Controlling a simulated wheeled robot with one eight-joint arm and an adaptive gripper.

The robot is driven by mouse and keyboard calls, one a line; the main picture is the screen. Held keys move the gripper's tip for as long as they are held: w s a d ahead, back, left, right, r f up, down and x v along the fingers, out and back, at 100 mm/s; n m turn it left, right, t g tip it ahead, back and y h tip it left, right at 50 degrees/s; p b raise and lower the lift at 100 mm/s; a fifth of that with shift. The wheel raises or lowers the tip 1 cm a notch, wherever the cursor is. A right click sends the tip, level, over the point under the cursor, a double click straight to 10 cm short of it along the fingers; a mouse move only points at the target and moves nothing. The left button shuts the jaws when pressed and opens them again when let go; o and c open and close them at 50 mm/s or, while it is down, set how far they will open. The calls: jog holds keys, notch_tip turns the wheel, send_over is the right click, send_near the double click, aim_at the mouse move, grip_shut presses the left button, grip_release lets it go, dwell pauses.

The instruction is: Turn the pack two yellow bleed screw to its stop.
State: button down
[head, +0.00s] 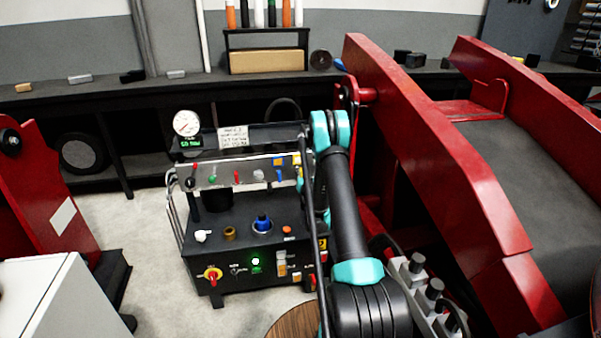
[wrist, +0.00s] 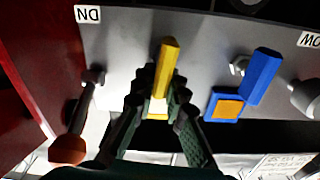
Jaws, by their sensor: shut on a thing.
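The yellow bleed screw (wrist: 165,68) stands out from the grey panel (wrist: 125,45) near the middle of the wrist view, as a yellow bar pointing up in the picture. My gripper (wrist: 160,92) has its two dark fingers closed on the lower part of the yellow bar, one on each side. In the head view my arm covers the right end of the valve panel (head: 225,174), and my gripper is mostly hidden there. Whether this screw belongs to pack two cannot be read from the frames.
A blue lever (wrist: 262,75) and a blue block with an orange face (wrist: 226,105) are close to the right. A red-knobbed lever (wrist: 68,148) is close to the left. A pressure gauge (head: 186,123) stands above the panel. A red frame (head: 430,150) rises right of my arm.

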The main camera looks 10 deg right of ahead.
jog(key=c, duration=1.5)
grip_release()
jog(key=shift+c, duration=0.2)
jog(key=shift+n, duration=0.3)
